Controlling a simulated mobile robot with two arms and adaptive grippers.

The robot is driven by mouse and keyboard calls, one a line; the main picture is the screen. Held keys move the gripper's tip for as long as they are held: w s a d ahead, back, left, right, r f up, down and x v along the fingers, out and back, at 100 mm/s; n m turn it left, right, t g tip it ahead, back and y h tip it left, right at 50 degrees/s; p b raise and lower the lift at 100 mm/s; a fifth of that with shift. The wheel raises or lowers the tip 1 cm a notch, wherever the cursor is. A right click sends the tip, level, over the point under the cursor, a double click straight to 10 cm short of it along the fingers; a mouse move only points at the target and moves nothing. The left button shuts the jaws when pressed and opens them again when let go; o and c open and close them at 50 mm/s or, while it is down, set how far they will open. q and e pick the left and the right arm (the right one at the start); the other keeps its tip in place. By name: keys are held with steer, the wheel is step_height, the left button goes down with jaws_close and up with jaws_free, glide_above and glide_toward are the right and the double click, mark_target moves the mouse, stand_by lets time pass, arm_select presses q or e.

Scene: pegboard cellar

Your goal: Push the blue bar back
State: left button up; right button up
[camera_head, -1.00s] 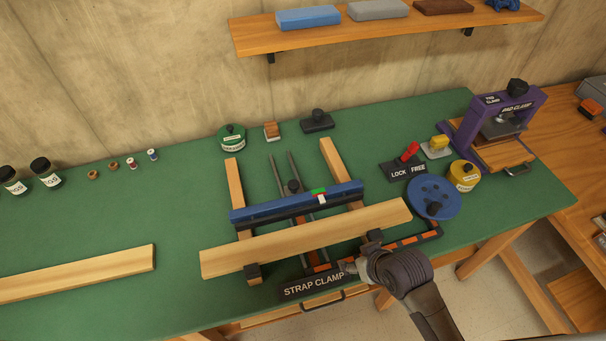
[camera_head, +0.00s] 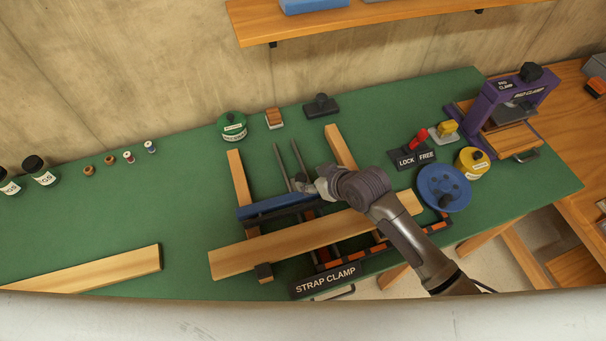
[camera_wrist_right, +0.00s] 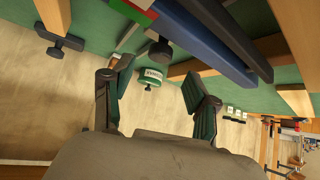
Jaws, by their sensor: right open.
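The blue bar (camera_head: 275,204) lies across the strap clamp's two dark rails, behind the long light wooden board (camera_head: 300,243). Contact cannot be told. My left gripper is not in view.
A red lever (camera_head: 418,138) stands at the LOCK/FREE plate, near a blue crank wheel (camera_head: 444,188). A green tin (camera_head: 232,125) and a black-knobbed block (camera_head: 321,106) stand behind the clamp. A second board (camera_head: 85,268) lies at left. Green bench is clear between.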

mark_target(301, 177)
steer(key=x, duration=0.4)
steer(key=shift+w+f, duration=0.1)
steer(key=shift+w, duration=0.05)
steer(key=shift+w+a+f, duration=0.1)
steer(key=shift+a+f, duration=0.05)
steer(key=shift+f, duration=0.05)
steer(key=shift+w+a+f, duration=0.1)
steer(key=shift+w+f, duration=0.05)
steer(key=shift+f, duration=0.05)
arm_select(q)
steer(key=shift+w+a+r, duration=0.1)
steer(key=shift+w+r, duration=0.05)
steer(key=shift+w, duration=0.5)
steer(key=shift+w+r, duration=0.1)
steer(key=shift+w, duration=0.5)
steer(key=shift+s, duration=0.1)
arm_select(e)
steer(key=shift+c, duration=0.7)
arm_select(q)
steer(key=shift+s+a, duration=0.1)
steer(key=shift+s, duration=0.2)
arm_select(e)
jaws_close()
